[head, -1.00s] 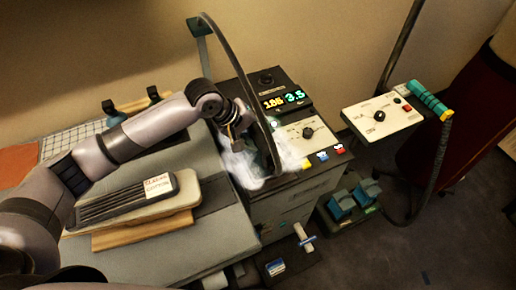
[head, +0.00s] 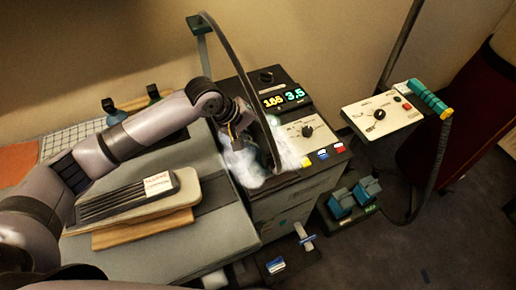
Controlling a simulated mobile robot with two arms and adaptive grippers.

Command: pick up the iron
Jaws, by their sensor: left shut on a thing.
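The iron (head: 262,152) is a dark shape mostly hidden in a white cloud of steam at the left end of the control unit. A dark hose curves down to it from a green stand. My left gripper (head: 236,138) comes in from the left and is shut on the iron, with its fingertips partly lost in the steam. I cannot tell whether the iron touches the surface under it. My right gripper is not in view.
The control unit (head: 307,130) has lit digits and a dial. A padded board (head: 185,195) with a labelled dark slatted piece (head: 125,200) lies under my left arm. A second panel (head: 376,117) with a teal handle (head: 430,98) stands right. Teal pedals (head: 341,203) sit low on the right.

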